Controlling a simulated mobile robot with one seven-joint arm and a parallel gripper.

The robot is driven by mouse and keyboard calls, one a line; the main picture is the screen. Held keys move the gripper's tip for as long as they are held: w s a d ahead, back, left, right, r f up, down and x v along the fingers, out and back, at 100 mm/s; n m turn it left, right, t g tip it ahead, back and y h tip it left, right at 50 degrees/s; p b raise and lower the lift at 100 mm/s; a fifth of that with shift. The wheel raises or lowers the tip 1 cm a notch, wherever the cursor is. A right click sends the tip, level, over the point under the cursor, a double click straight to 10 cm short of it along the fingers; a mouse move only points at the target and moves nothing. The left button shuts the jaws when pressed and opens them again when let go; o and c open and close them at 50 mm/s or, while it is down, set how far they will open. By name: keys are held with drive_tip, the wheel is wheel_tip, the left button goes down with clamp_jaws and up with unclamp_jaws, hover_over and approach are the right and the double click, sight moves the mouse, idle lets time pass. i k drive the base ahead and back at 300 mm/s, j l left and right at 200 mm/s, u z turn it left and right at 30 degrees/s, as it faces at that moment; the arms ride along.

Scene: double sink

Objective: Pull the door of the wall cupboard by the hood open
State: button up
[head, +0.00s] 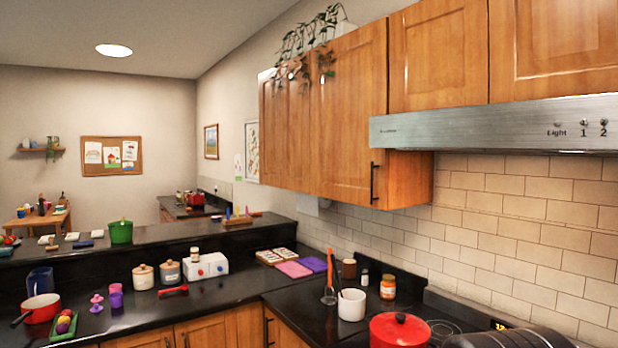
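The wall cupboard by the hood has a wooden panel door (348,115), which looks shut and flush with its neighbour. A dark vertical bar handle (374,182) sits at the door's lower right corner. The cupboard's plain side panel (410,178) shows just below the hood. The steel range hood (480,125) adjoins the cupboard on the right. My gripper is not in view, and nothing is seen touching the door or handle.
Below stand a white utensil crock (351,305), a spice jar (388,287) and a red pot (399,330). A trailing plant (310,38) hangs over the cupboard top. A dark rounded shape fills the bottom right edge. The space before the door looks clear.

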sight(344, 168)
drive_tip(key=i+j, duration=0.15)
drive_tip(key=j, duration=0.2)
drive_tip(key=i+j+z, duration=0.1)
drive_tip(key=j, duration=0.3)
drive_tip(key=i+j, duration=0.25)
drive_tip(key=j, duration=0.1)
